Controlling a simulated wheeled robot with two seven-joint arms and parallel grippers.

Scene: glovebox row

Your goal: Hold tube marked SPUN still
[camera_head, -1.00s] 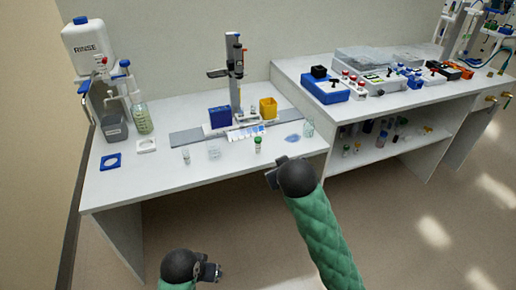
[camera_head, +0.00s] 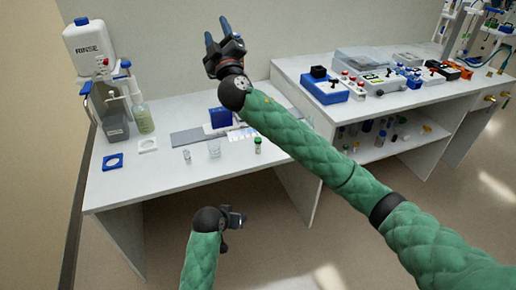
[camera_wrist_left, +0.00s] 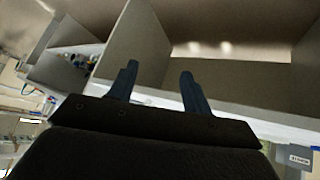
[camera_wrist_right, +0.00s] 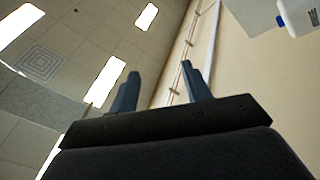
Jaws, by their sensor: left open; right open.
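A small green-capped tube (camera_head: 258,145) stands upright on the left bench, near its front edge. I cannot read any marking, so I cannot tell whether it is the tube marked SPUN. My right gripper (camera_head: 218,32) is raised high above the bench, open and empty, far from the tube; its spread fingers show in the right wrist view (camera_wrist_right: 160,72). My left gripper (camera_head: 240,219) is low in front of the bench, below its top. In the left wrist view (camera_wrist_left: 158,76) its fingers are apart with nothing between.
A small cup (camera_head: 187,155) and a clear beaker (camera_head: 214,149) stand left of the tube. A blue rack (camera_head: 221,117) is behind. My right arm hides the bench's back right part. The rinse bottle (camera_head: 91,48) is at far left. The right bench (camera_head: 300,70) carries equipment.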

